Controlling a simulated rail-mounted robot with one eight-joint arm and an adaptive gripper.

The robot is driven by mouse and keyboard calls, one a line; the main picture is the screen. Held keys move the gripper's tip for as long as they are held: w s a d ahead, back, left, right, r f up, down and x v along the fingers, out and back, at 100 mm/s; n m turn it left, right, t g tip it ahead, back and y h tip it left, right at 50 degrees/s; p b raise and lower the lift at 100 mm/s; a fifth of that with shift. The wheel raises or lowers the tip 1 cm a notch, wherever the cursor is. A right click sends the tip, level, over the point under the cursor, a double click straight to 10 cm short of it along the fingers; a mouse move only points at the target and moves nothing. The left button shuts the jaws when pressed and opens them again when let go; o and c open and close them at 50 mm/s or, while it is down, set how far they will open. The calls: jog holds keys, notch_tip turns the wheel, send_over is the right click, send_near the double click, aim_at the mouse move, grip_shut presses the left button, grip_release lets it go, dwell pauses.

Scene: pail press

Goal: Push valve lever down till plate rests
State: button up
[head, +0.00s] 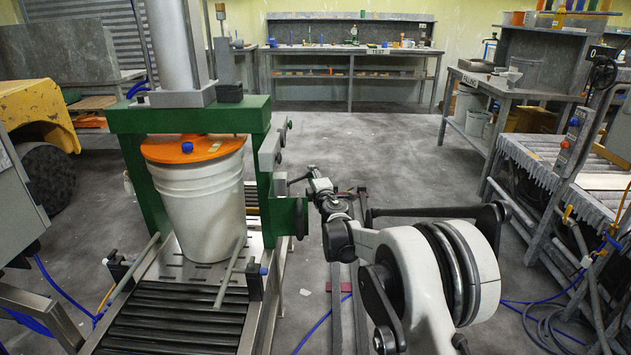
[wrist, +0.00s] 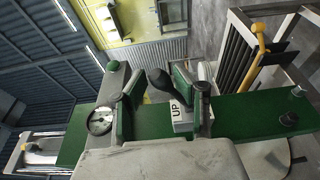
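The valve lever, with a black knob (wrist: 159,82), stands in the wrist view beside a white plate marked UP (wrist: 181,118). My gripper (wrist: 160,108) is open, with a finger on each side of the lever; I cannot tell whether either touches it. In the head view my gripper (head: 304,183) is at the right side of the green press frame (head: 190,117). A white pail (head: 205,208) stands upright in the press, with an orange lid (head: 192,149) on top. I cannot make out the press plate apart from the lid and frame.
A roller conveyor (head: 175,320) runs in front of the pail. A round gauge (wrist: 101,121) is on the press near my left finger in the wrist view. A workbench (head: 350,52) stands at the back. Open floor (head: 385,150) lies right of the press.

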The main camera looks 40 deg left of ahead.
jog(key=c, duration=0.6)
jog(key=shift+d+f, duration=0.1)
jog(key=shift+w+d+f+b, duration=0.15)
jog(key=shift+f+b, duration=0.25)
jog(key=shift+f, duration=0.25)
jog(key=shift+w+d+f+b, duration=0.15)
jog(key=shift+f+b, duration=0.25)
jog(key=shift+f, duration=0.25)
jog(key=shift+c, duration=0.3)
jog(key=shift+s, duration=0.1)
